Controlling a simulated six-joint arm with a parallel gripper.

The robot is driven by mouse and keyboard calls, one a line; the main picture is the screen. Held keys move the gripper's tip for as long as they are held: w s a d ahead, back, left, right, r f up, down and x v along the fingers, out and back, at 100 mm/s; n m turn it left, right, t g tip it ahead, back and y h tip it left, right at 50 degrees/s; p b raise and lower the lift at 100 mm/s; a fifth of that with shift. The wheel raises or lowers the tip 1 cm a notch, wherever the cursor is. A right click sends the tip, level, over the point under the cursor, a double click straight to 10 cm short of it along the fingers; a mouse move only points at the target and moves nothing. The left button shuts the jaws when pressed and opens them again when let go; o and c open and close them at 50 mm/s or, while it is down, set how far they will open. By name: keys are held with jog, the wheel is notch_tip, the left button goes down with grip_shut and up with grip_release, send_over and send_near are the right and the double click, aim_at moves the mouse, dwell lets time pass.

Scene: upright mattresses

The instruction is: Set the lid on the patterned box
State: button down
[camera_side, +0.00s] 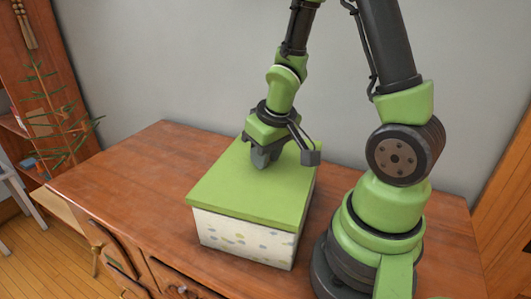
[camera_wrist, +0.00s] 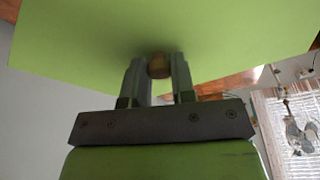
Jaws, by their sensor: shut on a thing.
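The green lid (camera_side: 235,193) lies over the top of the patterned box (camera_side: 243,238), a white box with pale spots. In the side view the lid covers the whole top, and I see no clear gap between the two. My gripper (camera_side: 262,163) is above the lid, pointing down, near its back part. In the wrist view my gripper (camera_wrist: 159,70) is shut on the lid's round brown knob (camera_wrist: 159,66), one finger on each side. The lid (camera_wrist: 90,45) fills the upper part of that view. The box is hidden behind the lid there.
The box stands on a brown wooden cabinet top (camera_side: 130,175), bare to the left of the box. My own base stands close on the right. A plant (camera_side: 50,110) and a wooden shelf are at the far left. A pale wall is behind.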

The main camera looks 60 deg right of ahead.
jog(key=shift+f, duration=1.1)
jog(key=c, duration=0.9)
grip_release()
jog(key=shift+o, duration=0.2)
jog(key=s+a+r+t+y, duration=0.1)
jog(key=s+a+r, duration=0.3)
jog(key=r, duration=0.6)
jog(key=s+a+r+t+y, duration=0.2)
jog(key=a+r, duration=0.4)
jog(key=r, duration=0.4)
jog(key=shift+s+t, duration=0.6)
jog(key=shift+s, duration=0.45)
